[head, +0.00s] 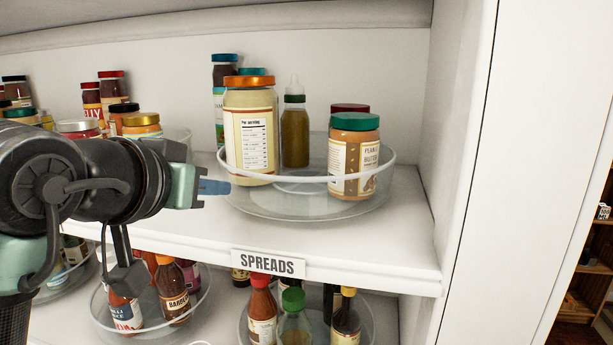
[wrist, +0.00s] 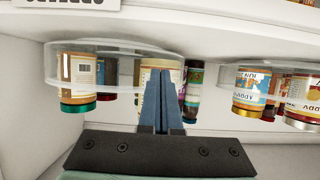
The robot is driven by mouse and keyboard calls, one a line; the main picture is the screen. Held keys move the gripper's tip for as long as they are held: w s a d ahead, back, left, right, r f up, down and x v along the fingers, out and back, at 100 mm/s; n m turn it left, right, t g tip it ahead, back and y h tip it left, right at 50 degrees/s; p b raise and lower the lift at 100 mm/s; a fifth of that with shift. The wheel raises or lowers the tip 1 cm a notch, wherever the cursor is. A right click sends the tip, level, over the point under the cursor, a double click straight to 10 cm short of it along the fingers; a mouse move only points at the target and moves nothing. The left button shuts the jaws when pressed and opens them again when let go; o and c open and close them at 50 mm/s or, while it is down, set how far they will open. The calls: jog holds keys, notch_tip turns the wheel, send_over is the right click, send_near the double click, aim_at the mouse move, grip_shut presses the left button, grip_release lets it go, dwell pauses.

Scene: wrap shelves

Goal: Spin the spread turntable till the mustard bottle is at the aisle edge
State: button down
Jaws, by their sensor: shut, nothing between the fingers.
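The spread turntable (head: 300,212) is a clear round tray with a raised rim on the shelf above the SPREADS label; it shows upside down in the wrist view (wrist: 115,48). An olive-brown squeeze bottle (head: 295,137) with a pale nozzle, apparently the mustard bottle, stands upright towards the back middle of the turntable, away from the aisle edge. I cannot make out its label. My gripper (head: 228,187) is shut and empty, its blue fingers together at the turntable's left front rim. In the wrist view the fingers (wrist: 161,75) overlap the rim; I cannot tell whether they touch it.
A cream jar with an orange lid (head: 250,135) stands front left on the turntable, a peanut butter jar (head: 354,160) front right. Another turntable with jars is on the left, behind my arm. The shelf's right wall (head: 455,120) is close. Bottles fill the lower shelf.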

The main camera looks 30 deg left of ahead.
aim_at(255, 195)
jog(key=shift+w+d, duration=0.1)
jog(key=shift+w, duration=0.15)
jog(key=shift+d, duration=0.15)
jog(key=shift+s+d, duration=0.2)
jog(key=shift+d, duration=0.3)
jog(key=shift+s+d, duration=0.15)
jog(key=shift+d, duration=0.3)
jog(key=shift+d, duration=1.2)
